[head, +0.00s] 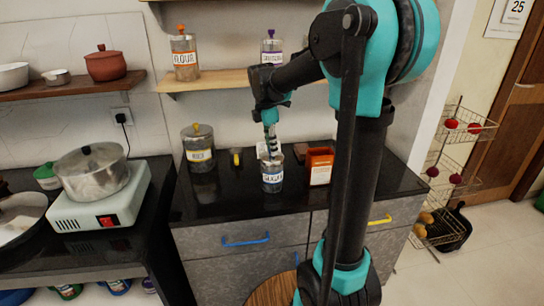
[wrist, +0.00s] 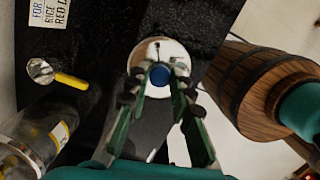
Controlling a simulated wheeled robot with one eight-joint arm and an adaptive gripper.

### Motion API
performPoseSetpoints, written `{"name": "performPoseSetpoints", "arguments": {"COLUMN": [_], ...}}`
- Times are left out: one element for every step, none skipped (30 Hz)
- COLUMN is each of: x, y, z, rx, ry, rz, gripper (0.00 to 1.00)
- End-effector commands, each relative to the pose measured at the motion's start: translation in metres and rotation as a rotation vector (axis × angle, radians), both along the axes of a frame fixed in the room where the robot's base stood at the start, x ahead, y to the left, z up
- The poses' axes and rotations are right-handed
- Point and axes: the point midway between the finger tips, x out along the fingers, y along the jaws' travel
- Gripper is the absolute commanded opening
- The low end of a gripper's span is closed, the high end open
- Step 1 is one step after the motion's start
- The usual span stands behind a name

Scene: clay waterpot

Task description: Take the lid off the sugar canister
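The sugar canister (head: 272,182) is a small clear jar with a blue-edged label, upright on the black counter. Its round pale lid (wrist: 146,52) is seen from above in the wrist view and sits on the jar. A blue knob (wrist: 160,75) stands at the lid's middle. My gripper (head: 271,152) points straight down over the canister. In the wrist view my gripper (wrist: 161,78) has one fingertip on each side of the knob, very close to it. I cannot tell whether the fingertips touch the knob. In the head view the knob is hidden by the fingers.
An orange box (head: 319,167) stands close right of the canister. A larger jar with a yellow knob (head: 199,150) and a small yellow-handled item (head: 236,157) are to the left. A pot (head: 92,172) sits on a stove further left. Shelves with jars hang above. The front counter is clear.

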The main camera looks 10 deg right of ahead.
Motion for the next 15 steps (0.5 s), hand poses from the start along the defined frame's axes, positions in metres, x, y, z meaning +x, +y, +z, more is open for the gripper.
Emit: {"name": "performPoseSetpoints", "arguments": {"x": [0.0,0.0,0.0,0.0,0.0,0.0,0.0,-0.0001,-0.0001,0.0,-0.0001,-0.0001,-0.0001,-0.0001,-0.0001], "y": [0.0,0.0,0.0,0.0,0.0,0.0,0.0,0.0,0.0,0.0,0.0,0.0,0.0,0.0,0.0], "z": [0.0,0.0001,0.0001,0.0001,0.0001,0.0001,0.0001,0.0001,0.0001,0.0002,0.0004,0.001,0.0017,0.0026,0.0045], "rx": [0.0,0.0,0.0,0.0,0.0,0.0,0.0,0.0,0.0,0.0,0.0,0.0,0.0,0.0,0.0], "ry": [0.0,0.0,0.0,0.0,0.0,0.0,0.0,0.0,0.0,0.0,0.0,0.0,0.0,0.0,0.0], "rz": [0.0,0.0,0.0,0.0,0.0,0.0,0.0,0.0,0.0,0.0,0.0,0.0,0.0,0.0,0.0], "gripper": [0.11,0.07,0.03,0.0,0.0,0.0,0.0,0.0,0.0,0.0,0.0,0.0,0.0,0.0,0.0]}}
